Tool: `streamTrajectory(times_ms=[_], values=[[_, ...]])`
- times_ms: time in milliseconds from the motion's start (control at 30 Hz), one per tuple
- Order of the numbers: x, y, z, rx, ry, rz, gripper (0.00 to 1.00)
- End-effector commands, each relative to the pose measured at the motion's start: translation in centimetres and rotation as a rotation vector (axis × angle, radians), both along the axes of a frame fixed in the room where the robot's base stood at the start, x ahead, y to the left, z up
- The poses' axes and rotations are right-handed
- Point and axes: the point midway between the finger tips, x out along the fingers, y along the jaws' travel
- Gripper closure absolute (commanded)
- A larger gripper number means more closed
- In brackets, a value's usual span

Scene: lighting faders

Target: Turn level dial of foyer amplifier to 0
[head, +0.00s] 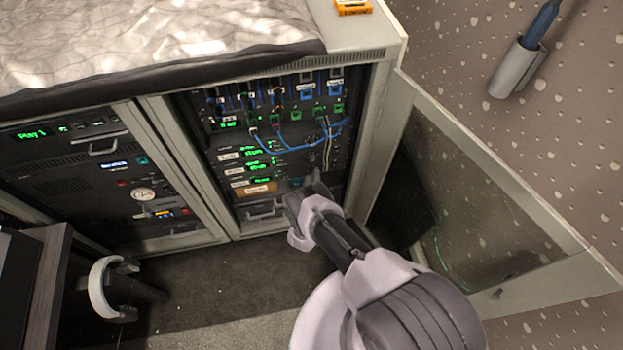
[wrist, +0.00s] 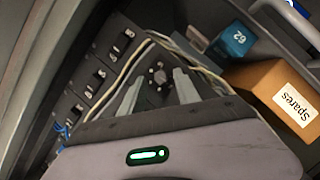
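The open right-hand rack (head: 235,215) holds several stacked units with green displays and white labels too small to read. My gripper (head: 300,195) is at the rack's lower right and hides the panel behind it. In the wrist view, a dark round dial (wrist: 158,74) with pale dots around it shows between the two grey fingers of my gripper (wrist: 159,84). The fingers are apart, and I see no contact with the dial. I cannot read which unit the dial belongs to, or its setting.
In the wrist view, an orange Spares box (wrist: 272,92), a blue block (wrist: 232,41) and pale cables (wrist: 131,66) lie close to the fingers. The open glass door (head: 490,195) stands right of my arm. Blue cables (head: 290,146) hang across the rack.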

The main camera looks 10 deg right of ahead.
Motion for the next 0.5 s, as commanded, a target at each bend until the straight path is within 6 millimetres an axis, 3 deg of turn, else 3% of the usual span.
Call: streamTrajectory(times_ms=[333,500], values=[[-0.3,0.2,0.1,0.000,0.000,0.001,0.60],[-3.6,1.4,1.0,-0.001,0.004,0.004,0.60]])
